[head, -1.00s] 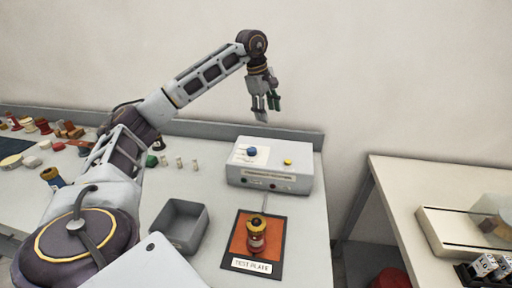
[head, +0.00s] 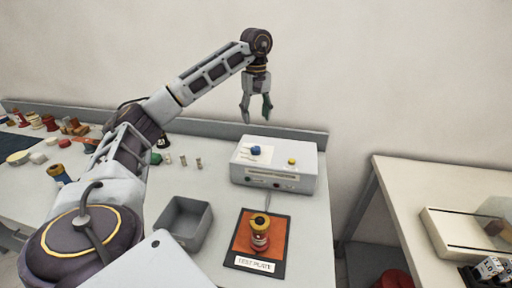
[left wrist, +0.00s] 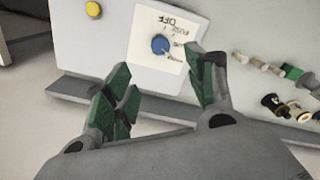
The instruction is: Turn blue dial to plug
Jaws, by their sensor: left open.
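The blue dial (head: 255,150) sits on a white label on top of a grey-white box (head: 300,177). In the left wrist view the dial (left wrist: 160,44) shows beside printed words; "OFF" is readable and the others are hard to make out. My left gripper (head: 256,118) points down above the back of the box, near the dial but apart from it. In the left wrist view its green-padded fingers (left wrist: 165,98) are spread with nothing between them, and the dial lies just beyond the gap. My right gripper is not in view.
A yellow button (head: 292,162) is on the same box. A test plate (head: 280,235) with a red and yellow bushing (head: 260,231) lies in front. A grey open bin (head: 184,224) stands left of it. Small parts (head: 183,161) stand left of the box.

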